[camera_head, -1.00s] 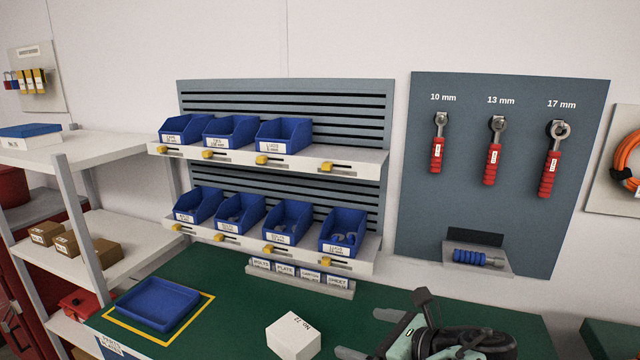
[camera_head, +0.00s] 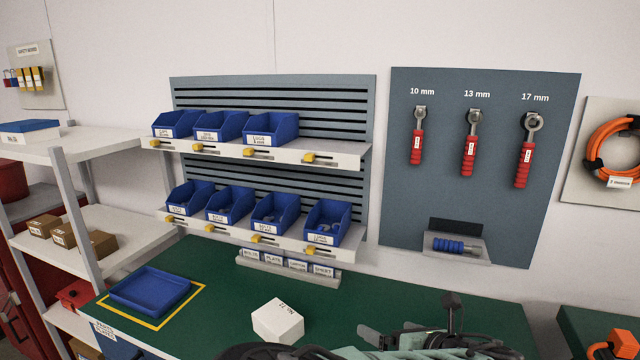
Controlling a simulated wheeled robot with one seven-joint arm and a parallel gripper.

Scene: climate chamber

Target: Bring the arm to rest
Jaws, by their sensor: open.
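My gripper (camera_head: 384,334) shows low in the picture, at the bottom edge over the near part of the green workbench (camera_head: 215,262). Its jaws are open, and I see nothing held between them. My mint-green and black arm links fill the bottom edge around it and hide part of the bench. A white box (camera_head: 278,321) stands on the bench to the left of the gripper, apart from it in the picture.
A blue tray (camera_head: 150,290) lies inside a yellow outline at the bench's left. Blue bins (camera_head: 328,220) stand on two rack shelves behind. Red-handled wrenches (camera_head: 469,155) hang on the grey board (camera_head: 560,150). A white shelf unit (camera_head: 120,245) stands left.

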